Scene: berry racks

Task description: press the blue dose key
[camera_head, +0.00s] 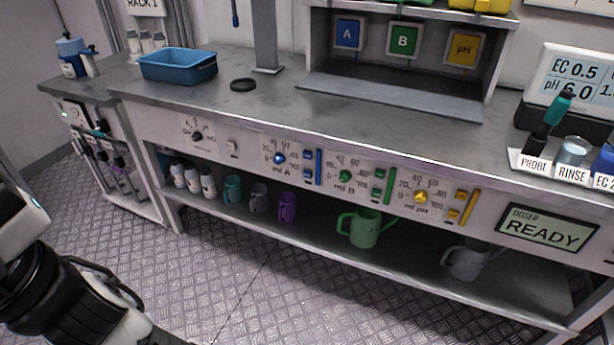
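The blue dosing controls sit on the front panel of the bench, left of the green and yellow sets. They are a round blue knob (280,158) on a dial marked "ml A", two small blue keys, the upper key (309,154) and the lower key (309,173), and a tall blue bar (319,166). Which one is the dose key cannot be read at this size. The doser display (547,228) reads "READY". Part of my arm shows at the lower left, well away from the panel. My gripper's fingers are not in view.
A blue tray (178,66) and a black disc (243,85) sit on the bench top (300,105). Cups and a green jug (365,228) stand on the lower shelf. A probe and rinse beaker (573,150) stand at right. The floor before the bench is clear.

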